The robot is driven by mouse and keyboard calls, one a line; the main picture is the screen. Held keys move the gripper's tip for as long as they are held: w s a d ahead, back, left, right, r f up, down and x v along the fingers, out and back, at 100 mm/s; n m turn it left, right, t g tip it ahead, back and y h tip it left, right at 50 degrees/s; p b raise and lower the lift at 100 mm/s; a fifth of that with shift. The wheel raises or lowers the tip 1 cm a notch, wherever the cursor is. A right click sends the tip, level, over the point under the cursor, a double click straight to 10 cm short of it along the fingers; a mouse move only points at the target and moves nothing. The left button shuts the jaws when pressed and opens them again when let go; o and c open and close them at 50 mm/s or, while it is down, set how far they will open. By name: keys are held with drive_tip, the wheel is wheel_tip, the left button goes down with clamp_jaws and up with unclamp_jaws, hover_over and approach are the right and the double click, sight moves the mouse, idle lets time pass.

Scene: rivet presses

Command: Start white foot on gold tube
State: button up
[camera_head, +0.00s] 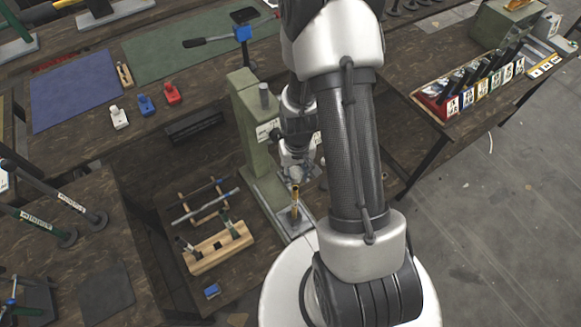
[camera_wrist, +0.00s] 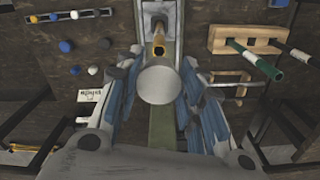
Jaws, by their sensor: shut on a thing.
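The gold tube (camera_head: 295,203) stands upright on the metal base plate of a green press. It also shows in the wrist view (camera_wrist: 158,50), its open end just beyond the held piece. My gripper (camera_head: 296,172) hangs just above and behind the tube in the head view. In the wrist view my gripper (camera_wrist: 160,98) has its fingers on both sides of a round white piece, seemingly the white foot (camera_wrist: 158,86). The foot is apart from the tube in the picture; the height between them is hard to tell. My gripper and arm hide the foot in the head view.
The green press (camera_head: 247,120) rises close behind my gripper. A wooden rack (camera_head: 218,249) with dark and green-handled tools stands left of the tube. A small blue block (camera_head: 211,291) lies nearby. White, blue and red blocks (camera_head: 145,104) sit on the back table.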

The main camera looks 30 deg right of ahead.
sight(296, 173)
drive_tip(key=shift+f+b, duration=2.55)
drive_tip(key=shift+f, duration=0.35)
drive_tip(key=shift+f+b, duration=1.15)
drive_tip(key=o, duration=1)
drive_tip(key=shift+c, duration=0.2)
drive_tip(key=shift+r, duration=0.1)
wheel_tip(296, 173, up, 12)
